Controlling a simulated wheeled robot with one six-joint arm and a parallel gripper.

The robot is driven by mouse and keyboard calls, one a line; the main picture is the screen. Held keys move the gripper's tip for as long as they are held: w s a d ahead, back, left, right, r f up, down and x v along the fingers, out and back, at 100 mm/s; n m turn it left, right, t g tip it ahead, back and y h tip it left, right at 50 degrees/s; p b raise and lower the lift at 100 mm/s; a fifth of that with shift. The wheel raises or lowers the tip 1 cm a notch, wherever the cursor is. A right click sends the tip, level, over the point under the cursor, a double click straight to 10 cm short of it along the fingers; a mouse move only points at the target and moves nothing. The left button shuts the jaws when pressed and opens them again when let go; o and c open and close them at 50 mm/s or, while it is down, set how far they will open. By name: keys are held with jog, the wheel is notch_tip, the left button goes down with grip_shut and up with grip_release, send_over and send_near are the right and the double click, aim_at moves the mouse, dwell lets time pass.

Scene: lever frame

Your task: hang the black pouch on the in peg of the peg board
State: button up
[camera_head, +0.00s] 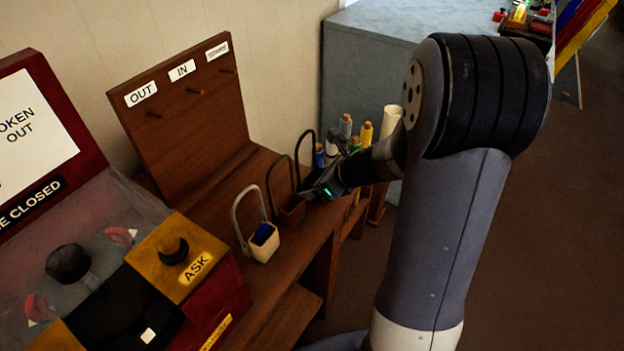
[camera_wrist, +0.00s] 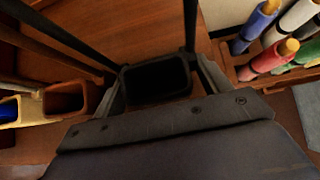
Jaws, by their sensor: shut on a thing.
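The black pouch (camera_wrist: 156,78) sits between the fingers of my gripper (camera_wrist: 158,88) in the wrist view, its tall dark handle rising above it. In the head view my gripper (camera_head: 316,188) is at the right end of the pouch row, hiding most of the pouch body; the black handle (camera_head: 297,160) shows above it. The gripper is shut on the pouch. The wooden peg board (camera_head: 190,130) stands at the back left with the labels OUT, IN and a third too small to read. The in peg (camera_head: 195,91) is the middle one and is bare.
A brown pouch (camera_head: 291,212) and a white pouch (camera_head: 262,243) with blue contents stand left of my gripper. A red and grey console (camera_head: 190,262) with an ASK button is at the left.

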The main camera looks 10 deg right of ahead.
aim_at(311, 175)
jog(key=shift+r, duration=0.1)
jog(key=shift+r+p, duration=1.4)
jog(key=shift+r, duration=0.05)
